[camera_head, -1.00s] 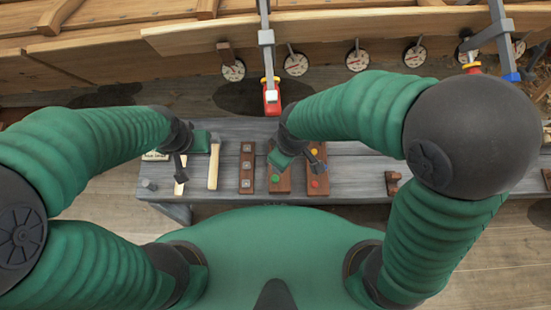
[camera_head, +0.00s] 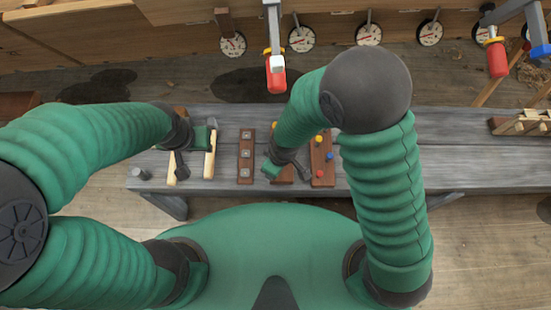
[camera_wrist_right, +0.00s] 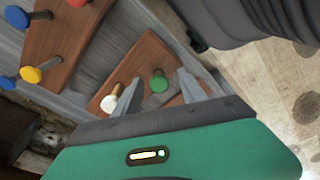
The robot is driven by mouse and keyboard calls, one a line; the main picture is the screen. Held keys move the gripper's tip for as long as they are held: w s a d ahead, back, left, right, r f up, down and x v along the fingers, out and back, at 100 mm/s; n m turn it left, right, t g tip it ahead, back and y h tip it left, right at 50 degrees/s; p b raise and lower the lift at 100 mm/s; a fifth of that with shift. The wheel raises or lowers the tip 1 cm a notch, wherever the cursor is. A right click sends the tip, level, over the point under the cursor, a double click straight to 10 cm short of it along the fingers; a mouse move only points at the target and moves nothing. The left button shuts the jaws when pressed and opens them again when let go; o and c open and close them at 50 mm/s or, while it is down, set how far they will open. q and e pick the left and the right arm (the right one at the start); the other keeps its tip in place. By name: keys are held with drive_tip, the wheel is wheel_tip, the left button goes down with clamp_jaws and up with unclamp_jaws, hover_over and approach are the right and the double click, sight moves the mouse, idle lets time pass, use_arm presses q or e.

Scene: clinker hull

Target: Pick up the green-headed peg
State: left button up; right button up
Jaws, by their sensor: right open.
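The green-headed peg (camera_wrist_right: 158,82) stands in a brown wooden board (camera_wrist_right: 140,64) in the right wrist view, beside a white-headed peg (camera_wrist_right: 109,103). My right gripper (camera_wrist_right: 159,74) is open and empty, and the green head shows between its two fingers. I cannot tell how far below the fingertips it is. In the head view my right gripper (camera_head: 301,170) is over the middle board (camera_head: 283,178) and hides the green-headed peg. My left gripper (camera_head: 181,170) hangs over the left part of the bench; its jaws are too small to read.
A board (camera_head: 322,176) with yellow, blue and red pegs is right of the middle board. A board with grey squares (camera_head: 246,170) is to its left. Light-handled tools (camera_head: 210,160) lie near my left gripper. The grey bench (camera_head: 460,160) is mostly clear further right.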

drive_tip(key=shift+d, duration=0.2)
drive_tip(key=shift+a, duration=0.2)
drive_tip(key=c, duration=0.9)
clamp_jaws()
drive_tip(key=shift+d, duration=0.1)
